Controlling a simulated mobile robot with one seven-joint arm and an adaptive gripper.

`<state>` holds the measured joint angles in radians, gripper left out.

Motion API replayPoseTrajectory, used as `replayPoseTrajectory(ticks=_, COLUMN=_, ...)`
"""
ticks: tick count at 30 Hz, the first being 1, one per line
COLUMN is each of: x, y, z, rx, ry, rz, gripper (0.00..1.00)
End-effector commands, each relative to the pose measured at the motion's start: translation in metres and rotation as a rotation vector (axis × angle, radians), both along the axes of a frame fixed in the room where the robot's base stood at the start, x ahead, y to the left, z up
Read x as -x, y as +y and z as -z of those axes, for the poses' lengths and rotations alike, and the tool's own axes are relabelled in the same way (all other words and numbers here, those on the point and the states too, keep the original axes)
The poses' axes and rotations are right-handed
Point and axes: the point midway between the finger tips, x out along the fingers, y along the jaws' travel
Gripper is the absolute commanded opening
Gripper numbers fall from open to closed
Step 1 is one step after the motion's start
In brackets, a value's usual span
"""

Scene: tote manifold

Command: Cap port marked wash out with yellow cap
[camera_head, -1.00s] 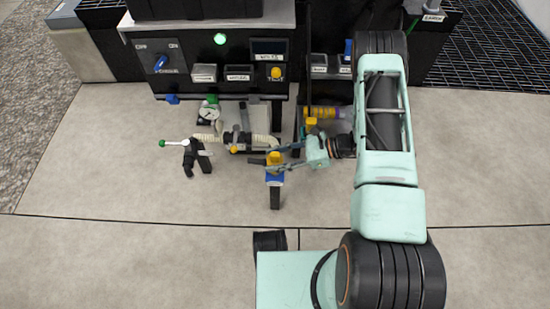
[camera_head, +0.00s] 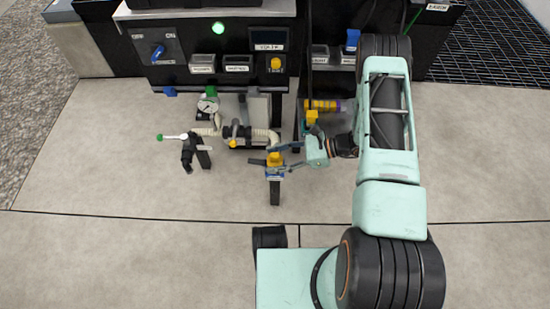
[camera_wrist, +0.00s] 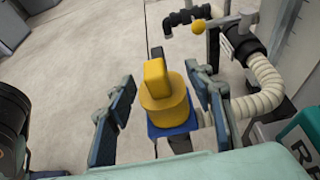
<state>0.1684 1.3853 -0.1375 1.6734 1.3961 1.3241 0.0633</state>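A yellow cap (camera_head: 275,158) with a raised grip tab sits on a blue collar on top of a dark upright post. In the wrist view the yellow cap (camera_wrist: 163,103) stands upright above a blue base (camera_wrist: 172,130). My gripper (camera_head: 285,157) is at the cap. In the wrist view my gripper (camera_wrist: 162,108) is open, with one finger on each side of the cap and visible gaps between. I cannot read a wash out mark on any port. The lower part of the post is hidden in the wrist view.
A valve with white hose (camera_head: 240,135) stands behind the post, beside a gauge (camera_head: 208,105). A labelled control panel (camera_head: 225,60) fills the back.

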Motion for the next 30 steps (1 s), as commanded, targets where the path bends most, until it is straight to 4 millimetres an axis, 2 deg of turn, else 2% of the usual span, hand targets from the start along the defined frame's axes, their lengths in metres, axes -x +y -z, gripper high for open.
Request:
replayPoseTrajectory(ticks=2, x=0.0, y=0.0, z=0.0, rx=0.0, ry=0.0, rz=0.0, gripper=0.59)
replayPoseTrajectory(ticks=10, x=0.0, y=0.0, z=0.0, rx=0.001, ry=0.0, rz=0.0, gripper=0.59)
replayPoseTrajectory(ticks=14, x=0.0, y=0.0, z=-0.006, rx=0.001, ry=0.0, rz=0.001, gripper=0.59)
replayPoseTrajectory(ticks=30, x=0.0, y=-0.001, z=-0.085, rx=0.001, ry=-0.002, rz=0.0, gripper=0.59)
